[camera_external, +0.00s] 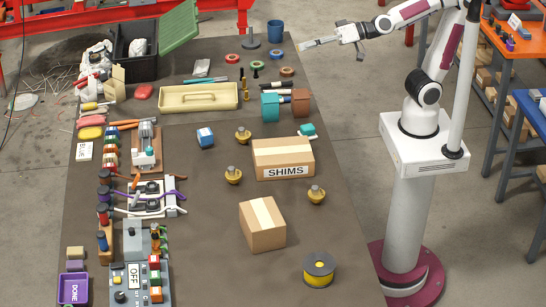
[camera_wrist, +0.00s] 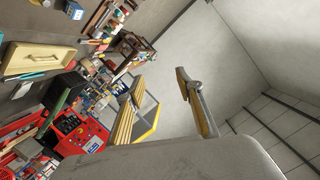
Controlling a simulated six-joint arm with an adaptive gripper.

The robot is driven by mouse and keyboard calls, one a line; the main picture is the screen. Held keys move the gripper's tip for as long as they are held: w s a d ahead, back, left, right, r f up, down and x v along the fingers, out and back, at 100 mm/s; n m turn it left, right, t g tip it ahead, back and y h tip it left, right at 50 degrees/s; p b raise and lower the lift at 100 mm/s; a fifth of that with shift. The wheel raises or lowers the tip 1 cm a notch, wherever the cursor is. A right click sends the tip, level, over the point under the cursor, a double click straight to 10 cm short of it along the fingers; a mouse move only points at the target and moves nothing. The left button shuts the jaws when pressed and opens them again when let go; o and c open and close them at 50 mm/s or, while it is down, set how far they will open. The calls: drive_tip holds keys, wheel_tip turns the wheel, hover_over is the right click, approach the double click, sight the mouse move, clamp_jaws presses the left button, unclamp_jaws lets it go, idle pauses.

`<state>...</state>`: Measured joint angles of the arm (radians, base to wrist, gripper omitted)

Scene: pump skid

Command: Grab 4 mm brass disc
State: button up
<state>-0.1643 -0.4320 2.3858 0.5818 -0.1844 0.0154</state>
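Several small brass-coloured round pieces with grey knobs stand on the dark bench in the external view: one left of the box labelled SHIMS (camera_external: 233,175), one behind it (camera_external: 243,135) and one to its front right (camera_external: 316,194). I cannot tell whether any of them is the 4 mm brass disc; no thickness marking is readable. My gripper (camera_external: 306,43) is raised over the back right of the bench, far from these pieces. In the wrist view its two fingers (camera_wrist: 162,100) stand wide apart with nothing between them. No brass disc can be made out in the wrist view.
The SHIMS carton (camera_external: 285,171) and a second carton (camera_external: 262,230) stand mid-bench. A yellow spool (camera_external: 319,270) is at the front. A cream tray (camera_external: 197,105) lies at the back, near teal and brown containers (camera_external: 271,107). Tools and switches crowd the left. The front middle is clear.

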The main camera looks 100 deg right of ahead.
drive_tip(key=w+m+t+h, duration=0.1)
drive_tip(key=w+m+h, duration=0.15)
drive_tip(key=w, duration=0.25)
drive_tip(key=m+g+h, duration=0.1)
drive_tip(key=g+h, duration=0.1)
drive_tip(key=h, duration=0.5)
hover_over(317, 194)
drive_tip(key=w+d, duration=0.3)
drive_tip(key=d, duration=0.4)
wheel_tip(317, 194, down, 27)
drive_tip(key=s+a+f+n+t+y, duration=0.1)
drive_tip(key=s+a+f+n, duration=0.1)
drive_tip(key=s+a+f, duration=0.1)
drive_tip(key=s+a+f+n+t+y, duration=0.1)
drive_tip(key=s+a+f, duration=0.1)
drive_tip(key=s+f, duration=0.2)
drive_tip(key=s+a+f+n+y, duration=0.1)
drive_tip(key=s+a+f+n, duration=0.1)
drive_tip(key=f, duration=0.4)
drive_tip(key=shift+s+a+n+t, duration=0.2)
drive_tip(key=shift+s+a, duration=0.2)
drive_tip(key=shift+s, duration=0.3)
drive_tip(key=shift+s+a+n+t, duration=0.2)
drive_tip(key=shift+s+a, duration=0.2)
drive_tip(key=shift+s, duration=0.25)
drive_tip(key=shift+x, duration=1.3)
